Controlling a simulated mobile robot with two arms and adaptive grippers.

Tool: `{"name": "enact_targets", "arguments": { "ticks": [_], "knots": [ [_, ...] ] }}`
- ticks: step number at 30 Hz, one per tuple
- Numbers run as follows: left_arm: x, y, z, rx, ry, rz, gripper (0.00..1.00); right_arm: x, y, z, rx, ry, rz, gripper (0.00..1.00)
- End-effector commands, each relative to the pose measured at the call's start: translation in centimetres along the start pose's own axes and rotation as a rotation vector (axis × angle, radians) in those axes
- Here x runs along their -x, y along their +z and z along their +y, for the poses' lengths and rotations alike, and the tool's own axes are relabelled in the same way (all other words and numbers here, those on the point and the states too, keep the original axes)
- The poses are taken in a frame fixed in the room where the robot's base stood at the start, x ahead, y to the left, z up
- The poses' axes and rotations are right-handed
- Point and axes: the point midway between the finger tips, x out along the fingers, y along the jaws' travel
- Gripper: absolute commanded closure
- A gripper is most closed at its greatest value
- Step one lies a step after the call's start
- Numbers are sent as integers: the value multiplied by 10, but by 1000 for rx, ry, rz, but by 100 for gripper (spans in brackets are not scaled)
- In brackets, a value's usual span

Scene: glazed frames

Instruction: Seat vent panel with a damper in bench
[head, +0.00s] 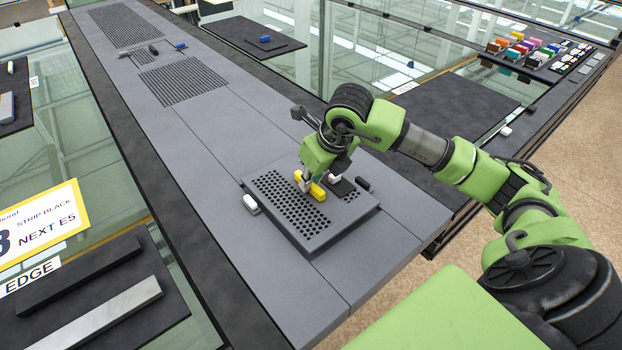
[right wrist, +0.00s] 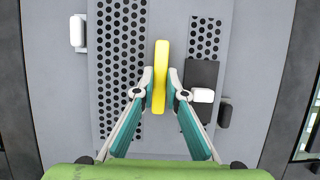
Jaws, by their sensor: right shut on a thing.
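The vent panel (head: 263,205) is a grey slab with a perforated field, near the front end of the grey bench (head: 205,170). Its front edge stands above the bench top; I cannot tell if it rests there or hangs just above. A yellow grip (head: 316,191) stands up in its middle. My right gripper (head: 304,183) is over the panel, shut on the yellow grip (right wrist: 160,76). Right of it, the damper (right wrist: 201,75), a dark plate with a white knob (right wrist: 203,95), partly covers a second perforated field (right wrist: 205,40). My left gripper is out of view.
A white block (head: 250,203) is at the panel's left edge and a dark knob (head: 363,184) at its right. A dark mat (head: 460,110) at right is clear.

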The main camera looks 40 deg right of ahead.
Motion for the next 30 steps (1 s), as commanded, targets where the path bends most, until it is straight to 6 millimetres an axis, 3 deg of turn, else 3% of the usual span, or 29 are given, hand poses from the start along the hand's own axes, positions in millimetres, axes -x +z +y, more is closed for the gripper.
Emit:
{"name": "enact_targets", "arguments": {
  "ticks": [30],
  "knots": [
    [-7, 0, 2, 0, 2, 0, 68, 0, 0, 0, 0, 0, -3, 100]
  ]
}}
